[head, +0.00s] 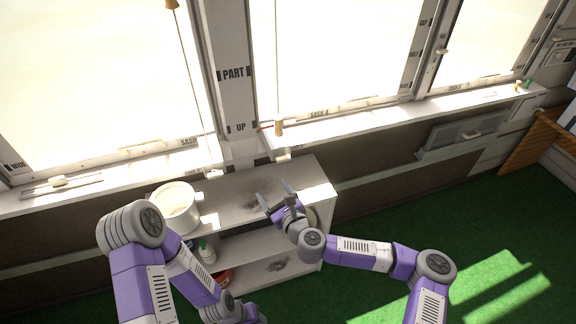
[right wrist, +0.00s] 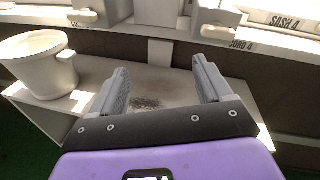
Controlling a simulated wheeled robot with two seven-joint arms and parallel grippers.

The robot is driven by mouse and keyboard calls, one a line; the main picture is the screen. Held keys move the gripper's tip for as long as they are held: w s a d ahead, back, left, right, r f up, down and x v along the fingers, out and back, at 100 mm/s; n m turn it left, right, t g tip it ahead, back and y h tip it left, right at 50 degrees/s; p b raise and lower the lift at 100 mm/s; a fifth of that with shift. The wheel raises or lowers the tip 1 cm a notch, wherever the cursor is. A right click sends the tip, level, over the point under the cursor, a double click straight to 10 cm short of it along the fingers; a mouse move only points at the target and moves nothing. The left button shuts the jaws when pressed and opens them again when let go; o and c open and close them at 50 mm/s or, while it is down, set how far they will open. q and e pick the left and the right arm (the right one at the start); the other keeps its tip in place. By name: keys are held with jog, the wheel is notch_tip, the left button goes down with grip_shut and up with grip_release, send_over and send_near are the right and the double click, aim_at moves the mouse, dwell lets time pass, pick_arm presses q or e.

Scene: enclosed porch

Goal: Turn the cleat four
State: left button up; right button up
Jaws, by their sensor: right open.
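A small pale cleat (head: 283,156) sits on the wall just below the window sill, above the shelf unit. In the right wrist view, a pale cleat (right wrist: 216,33) shows beside a "CORD 4" label, up and right of my fingers. Another pale cleat (head: 214,174) sits farther left; it also shows in the right wrist view (right wrist: 84,17). My right gripper (head: 274,191) is open and empty over the shelf top, below and apart from the cleats. My left arm reaches down to the bottom edge; its gripper is out of view.
A white shelf unit (head: 318,178) stands under the sill, with a white pot (head: 175,208) on its left end and bottles (head: 206,250) below. A wooden cord pull (head: 279,127) hangs above the right cleat. Green floor (head: 480,235) is open at right.

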aim_at(284, 160)
jog(key=w+d+r+m+t+h, duration=0.2)
jog(key=w+d+r+m, duration=0.15)
jog(key=d+m, duration=0.2)
jog(key=shift+n, duration=0.35)
jog(key=shift+d+f+b+x, duration=0.15)
jog(key=shift+b+x, duration=0.2)
jog(key=shift+x, duration=0.95)
jog(key=shift+f+b+x, duration=0.15)
jog(key=shift+b+x, duration=0.15)
jog(key=shift+x, duration=0.95)
jog(key=shift+d+f+b+x, duration=0.15)
jog(key=shift+b+x, duration=0.2)
jog(key=shift+x, duration=0.95)
jog(key=shift+a, duration=0.1)
jog(key=shift+c, duration=0.3)
jog(key=c, duration=1)
